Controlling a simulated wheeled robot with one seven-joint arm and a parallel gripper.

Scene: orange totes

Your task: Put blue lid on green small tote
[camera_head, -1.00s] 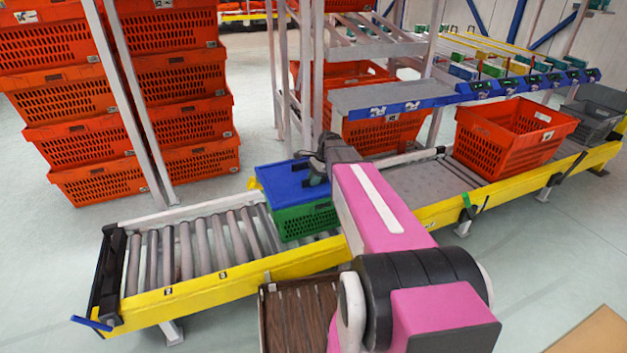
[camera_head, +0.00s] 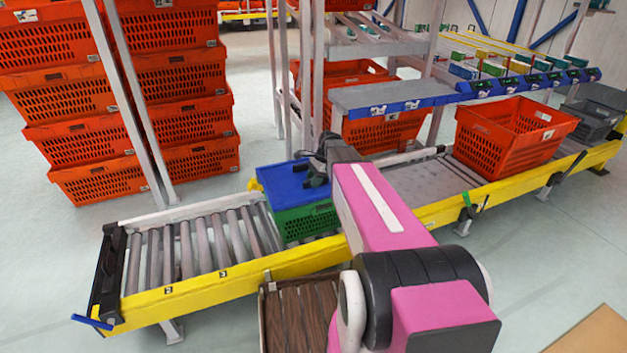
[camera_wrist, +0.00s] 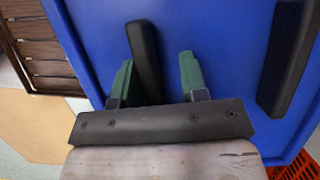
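The blue lid (camera_head: 288,181) lies over the top of the green small tote (camera_head: 303,222), which stands on the roller conveyor. My gripper (camera_head: 314,178) is at the lid's right part, partly hidden by my own arm. In the wrist view the blue lid (camera_wrist: 215,50) fills most of the picture and has two black handles. My gripper's green fingers (camera_wrist: 157,62) stand apart on either side of one black handle (camera_wrist: 146,58). The handle is close to the left finger, and a blue gap shows before the right finger. The tote's right end is hidden behind my arm.
The roller conveyor (camera_head: 190,290) has a yellow rail. An orange tote (camera_head: 510,145) and a grey tote (camera_head: 592,122) stand farther right on it. Stacked orange totes (camera_head: 185,125) stand behind at left. A grey shelf (camera_head: 390,97) overhangs behind my arm. The rollers left of the green tote are free.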

